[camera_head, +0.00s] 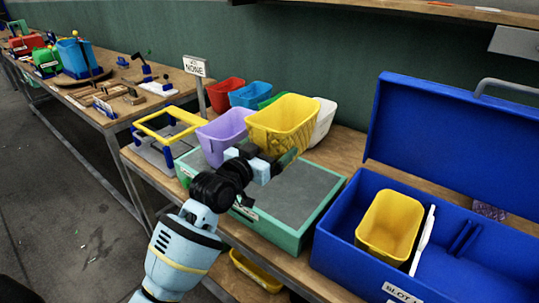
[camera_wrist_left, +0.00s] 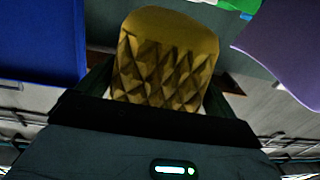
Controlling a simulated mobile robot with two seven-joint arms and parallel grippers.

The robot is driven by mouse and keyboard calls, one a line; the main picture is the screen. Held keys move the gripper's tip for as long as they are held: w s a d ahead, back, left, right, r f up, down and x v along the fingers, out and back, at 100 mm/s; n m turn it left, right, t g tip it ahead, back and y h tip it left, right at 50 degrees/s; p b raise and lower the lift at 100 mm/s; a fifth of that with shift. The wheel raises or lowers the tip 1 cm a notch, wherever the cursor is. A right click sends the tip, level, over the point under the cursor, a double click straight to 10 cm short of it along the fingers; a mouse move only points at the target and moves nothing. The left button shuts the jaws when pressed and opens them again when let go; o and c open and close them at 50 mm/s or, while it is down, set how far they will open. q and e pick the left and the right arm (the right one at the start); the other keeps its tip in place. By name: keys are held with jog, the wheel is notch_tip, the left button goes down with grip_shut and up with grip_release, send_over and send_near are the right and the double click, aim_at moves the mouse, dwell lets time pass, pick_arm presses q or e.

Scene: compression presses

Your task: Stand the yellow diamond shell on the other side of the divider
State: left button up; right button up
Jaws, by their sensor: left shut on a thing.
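My left gripper (camera_head: 268,163) is shut on the yellow diamond shell (camera_head: 283,122), a tub with a raised diamond pattern, and holds it open side up over the green-framed grey pad. In the left wrist view the patterned wall of the shell (camera_wrist_left: 165,70) faces the camera between the fingers. The white divider (camera_head: 422,240) stands upright inside the open blue case (camera_head: 338,245) at right. Another yellow tub (camera_head: 391,226) stands left of the divider in the case. The floor right of the divider is partly hidden by the case's front wall. My right gripper is out of view.
Purple (camera_head: 224,133), red (camera_head: 226,94), blue (camera_head: 250,94) and white (camera_head: 322,120) tubs stand behind the pad (camera_head: 300,195). The raised blue lid (camera_head: 450,140) backs the case. A yellow-handled frame (camera_head: 168,130) and a sign (camera_head: 195,66) stand left.

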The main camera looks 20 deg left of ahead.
pick_arm(q)
jog(key=shift+s+d+f, duration=0.1)
jog(key=shift+s+f, duration=0.05)
jog(key=shift+s, duration=0.25)
jog(key=s+a+n+y+p, duration=0.1)
jog(key=s+y, duration=0.1)
jog(key=s, duration=0.9)
jog(key=s+a+n+y+p, duration=0.2)
jog(key=s+y, duration=0.1)
jog(key=s, duration=0.8)
jog(key=shift+a+f+n+t+y, duration=0.2)
jog(key=shift+f+n+t+y, duration=0.1)
jog(key=shift+t, duration=0.1)
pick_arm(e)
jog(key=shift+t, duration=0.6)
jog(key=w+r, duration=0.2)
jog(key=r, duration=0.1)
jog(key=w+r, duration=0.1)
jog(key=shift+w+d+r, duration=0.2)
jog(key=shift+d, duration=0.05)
pick_arm(q)
jog(key=shift+f, duration=0.15)
jog(key=s+f, duration=0.4)
jog(key=shift+f, duration=0.35)
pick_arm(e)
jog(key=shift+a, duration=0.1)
